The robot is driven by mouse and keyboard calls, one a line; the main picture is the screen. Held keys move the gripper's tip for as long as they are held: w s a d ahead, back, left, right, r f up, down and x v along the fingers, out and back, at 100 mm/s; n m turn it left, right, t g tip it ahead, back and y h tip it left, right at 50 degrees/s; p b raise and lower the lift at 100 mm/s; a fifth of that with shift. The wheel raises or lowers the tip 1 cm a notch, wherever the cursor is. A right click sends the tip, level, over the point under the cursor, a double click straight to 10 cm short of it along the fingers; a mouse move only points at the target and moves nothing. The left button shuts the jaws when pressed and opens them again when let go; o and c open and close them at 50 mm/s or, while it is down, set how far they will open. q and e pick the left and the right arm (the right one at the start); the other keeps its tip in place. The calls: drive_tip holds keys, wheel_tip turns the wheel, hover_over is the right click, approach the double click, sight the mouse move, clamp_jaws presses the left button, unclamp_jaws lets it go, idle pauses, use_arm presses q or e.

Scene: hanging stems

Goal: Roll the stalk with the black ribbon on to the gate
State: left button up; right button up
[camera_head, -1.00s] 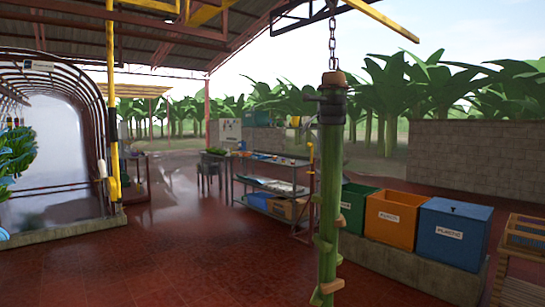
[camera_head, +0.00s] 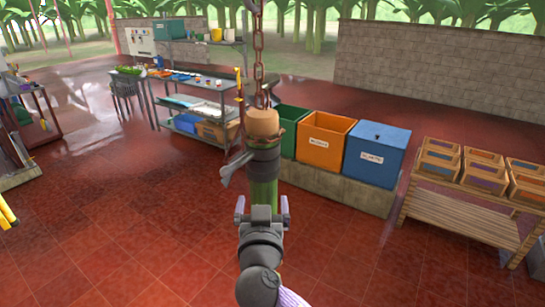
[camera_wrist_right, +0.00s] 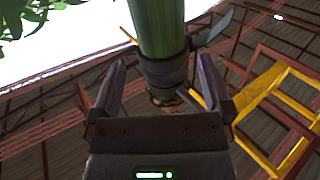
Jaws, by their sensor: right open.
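The stalk (camera_head: 264,192) hangs upright from a rusty chain (camera_head: 258,60) in the head view. It is green with a pale brown cut top, and a black ribbon (camera_head: 265,152) is wrapped near that top, a loose end sticking out left. My right gripper (camera_head: 262,208) is open just below the ribbon, and its arm hides the lower stalk. In the right wrist view the stalk (camera_wrist_right: 158,25) and ribbon (camera_wrist_right: 164,74) show between the open fingers (camera_wrist_right: 160,64); I cannot tell whether they touch. My left gripper is out of view. I cannot make out the gate.
Green (camera_head: 291,118), orange (camera_head: 323,142) and blue (camera_head: 377,155) bins stand on a low ledge behind the stalk. A wooden rack (camera_head: 460,208) with trays is at right, a metal worktable (camera_head: 197,88) at back left.

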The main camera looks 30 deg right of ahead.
sight(263, 190)
drive_tip(key=p+x, duration=0.2)
drive_tip(key=x, duration=0.5)
drive_tip(key=shift+w+d, duration=0.25)
drive_tip(key=shift+w, duration=0.1)
drive_tip(key=shift+f, duration=0.1)
clamp_jaws()
